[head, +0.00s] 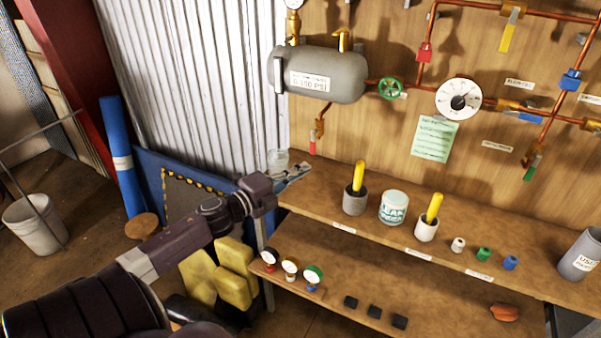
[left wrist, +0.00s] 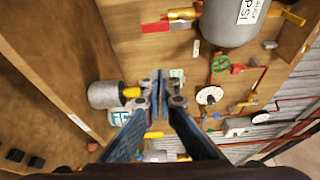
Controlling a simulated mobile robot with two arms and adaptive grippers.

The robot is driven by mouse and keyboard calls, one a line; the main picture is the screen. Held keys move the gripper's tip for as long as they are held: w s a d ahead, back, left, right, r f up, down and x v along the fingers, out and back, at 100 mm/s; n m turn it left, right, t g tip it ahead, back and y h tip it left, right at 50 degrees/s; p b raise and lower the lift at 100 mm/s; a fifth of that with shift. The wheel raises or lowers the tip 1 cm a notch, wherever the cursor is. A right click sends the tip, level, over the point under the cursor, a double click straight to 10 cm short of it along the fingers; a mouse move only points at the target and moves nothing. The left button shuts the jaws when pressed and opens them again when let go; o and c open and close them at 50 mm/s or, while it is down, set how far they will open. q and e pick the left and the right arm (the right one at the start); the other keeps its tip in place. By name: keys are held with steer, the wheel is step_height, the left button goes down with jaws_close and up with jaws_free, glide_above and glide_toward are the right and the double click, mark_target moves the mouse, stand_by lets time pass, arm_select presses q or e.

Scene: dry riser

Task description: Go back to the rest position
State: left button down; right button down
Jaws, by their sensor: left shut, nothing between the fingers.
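My left arm comes in from the lower left of the head view. My right gripper is not in view.
The upper shelf (head: 310,202) holds grey and white cups with yellow handles, a tin (head: 393,207) and small coloured fittings. Three gauges (head: 291,268) and several black blocks are on the lower shelf. A grey tank (head: 325,75) and copper pipes are on the wall.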

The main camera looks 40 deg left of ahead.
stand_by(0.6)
arm_select(q)
steer(key=s+a+f+n+g+y, duration=0.2)
steer(key=s+f+n, duration=0.15)
steer(key=f, duration=0.75)
steer(key=s+a+f+n+g+y, duration=0.2)
steer(key=s+a+f+n, duration=0.15)
steer(key=f, duration=0.85)
steer(key=s+d+f+n+g, duration=0.2)
steer(key=s+f, duration=0.2)
steer(key=f, duration=0.4)
steer(key=s+d+f+n+g, duration=0.2)
steer(key=s+f, duration=0.3)
steer(key=f, duration=0.3)
steer(key=s+d+f+n+g, duration=0.2)
steer(key=s+d+f, duration=0.3)
steer(key=s+f, duration=0.3)
steer(key=s+d+f+n+g, duration=0.2)
steer(key=s+d+f, duration=0.4)
steer(key=s+f, duration=0.2)
steer(key=s+d+f+n+g+h, duration=0.1)
steer(key=s+d+f, duration=0.3)
steer(key=s, duration=0.5)
steer(key=s+d+f+n+g+h, duration=0.1)
steer(key=s+d+f+g, duration=0.2)
steer(key=s+d, duration=0.5)
steer(key=shift+s+d+f+g, duration=0.35)
steer(key=shift+d+g, duration=0.05)
steer(key=shift+d, duration=0.4)
steer(key=shift+s, duration=0.1)
